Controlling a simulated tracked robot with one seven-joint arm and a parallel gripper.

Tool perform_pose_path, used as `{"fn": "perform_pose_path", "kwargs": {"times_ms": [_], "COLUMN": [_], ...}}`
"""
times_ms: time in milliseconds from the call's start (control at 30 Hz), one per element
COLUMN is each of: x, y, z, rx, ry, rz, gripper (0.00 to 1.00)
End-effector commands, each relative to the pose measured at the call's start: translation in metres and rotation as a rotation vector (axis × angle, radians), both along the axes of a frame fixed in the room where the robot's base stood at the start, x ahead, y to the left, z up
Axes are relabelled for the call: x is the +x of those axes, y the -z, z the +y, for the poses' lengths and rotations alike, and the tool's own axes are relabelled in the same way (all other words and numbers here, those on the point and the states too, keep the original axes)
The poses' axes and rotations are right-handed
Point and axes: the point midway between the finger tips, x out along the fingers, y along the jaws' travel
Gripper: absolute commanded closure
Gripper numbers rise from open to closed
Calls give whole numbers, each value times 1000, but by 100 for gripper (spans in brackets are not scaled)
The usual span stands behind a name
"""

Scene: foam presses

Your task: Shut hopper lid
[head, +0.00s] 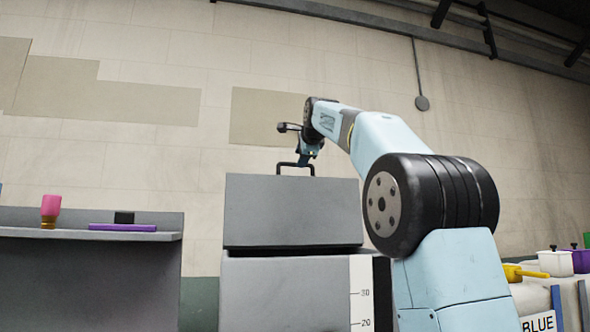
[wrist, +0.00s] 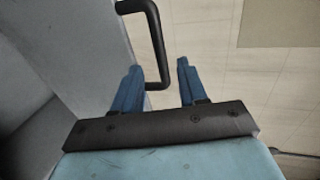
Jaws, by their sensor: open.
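The grey hopper (head: 285,290) stands in the middle of the head view. Its lid (head: 292,212) is raised, its flat face towards me above the hopper body. A black bar handle (head: 281,168) sticks up from the lid's top edge. My gripper (head: 304,162) is at this handle, pointing down. In the wrist view my gripper (wrist: 159,68) is open, its two blue fingers apart. The handle (wrist: 153,30) runs down between the fingertips, and I cannot tell whether either finger touches it. The lid also shows at the left of the wrist view (wrist: 85,45).
A grey shelf (head: 85,234) on the left holds a pink-topped bottle (head: 50,208) and a purple flat item (head: 122,227). White (head: 556,261) and purple (head: 580,260) containers and a yellow item (head: 522,273) stand at the right.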

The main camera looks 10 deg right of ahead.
Motion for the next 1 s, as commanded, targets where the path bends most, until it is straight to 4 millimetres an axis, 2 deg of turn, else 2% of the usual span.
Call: {"fn": "perform_pose_path", "kwargs": {"times_ms": [200, 500, 700, 1000], "x": [34, 68, 78, 79], "y": [11, 21, 24, 24], "z": [0, 0, 0, 1], "rx": [-1, -1, -1, -1], "ry": [0, 1, 0, 0], "rz": [1, 0, 0, 0], "gripper": [58, 58, 58, 58]}}
